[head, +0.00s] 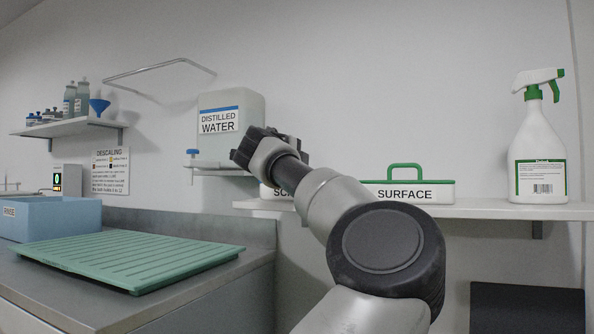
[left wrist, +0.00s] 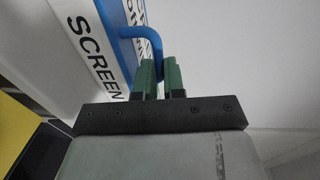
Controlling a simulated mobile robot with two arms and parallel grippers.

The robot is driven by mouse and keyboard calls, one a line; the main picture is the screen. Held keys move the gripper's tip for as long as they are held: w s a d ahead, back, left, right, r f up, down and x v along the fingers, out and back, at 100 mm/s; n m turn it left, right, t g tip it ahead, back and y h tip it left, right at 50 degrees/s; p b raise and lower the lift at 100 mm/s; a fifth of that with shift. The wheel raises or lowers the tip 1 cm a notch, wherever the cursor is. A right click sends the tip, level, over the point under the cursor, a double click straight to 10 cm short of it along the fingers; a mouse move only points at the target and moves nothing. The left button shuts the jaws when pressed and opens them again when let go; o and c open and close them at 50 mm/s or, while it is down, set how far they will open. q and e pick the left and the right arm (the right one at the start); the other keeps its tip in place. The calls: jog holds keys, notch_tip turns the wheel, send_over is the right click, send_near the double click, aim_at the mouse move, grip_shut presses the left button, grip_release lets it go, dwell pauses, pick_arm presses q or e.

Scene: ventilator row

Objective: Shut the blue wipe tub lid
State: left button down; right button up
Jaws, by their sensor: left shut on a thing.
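The wipe tub with the blue lid shows in the left wrist view, its white front (left wrist: 82,35) lettered SCREEN. Its blue lid (left wrist: 118,55) has a blue loop handle (left wrist: 152,36). My left gripper (left wrist: 159,70) is shut on this handle with its green fingers. In the head view my left gripper (head: 266,145) is dark, in front of the wall shelf, and hides most of the blue-lidded tub. Only a corner of that tub's labelled front (head: 275,192) shows. I cannot tell whether the lid is fully down. My right gripper is not in view.
A green-lidded SURFACE tub (head: 410,194) and a spray bottle (head: 537,150) stand on the shelf (head: 485,211) to the right. A distilled water container (head: 245,105) is behind my gripper. A green drain tray (head: 130,258) lies on the counter at left, beside a blue RINSE basin (head: 55,215).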

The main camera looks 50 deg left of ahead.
pick_arm(q)
jog(key=shift+f, duration=0.4)
dwell(0.3)
jog(key=c, duration=1.2)
grip_release()
jog(key=v, duration=1.1)
jog(key=shift+r, duration=0.15)
jog(key=shift+w, duration=0.1)
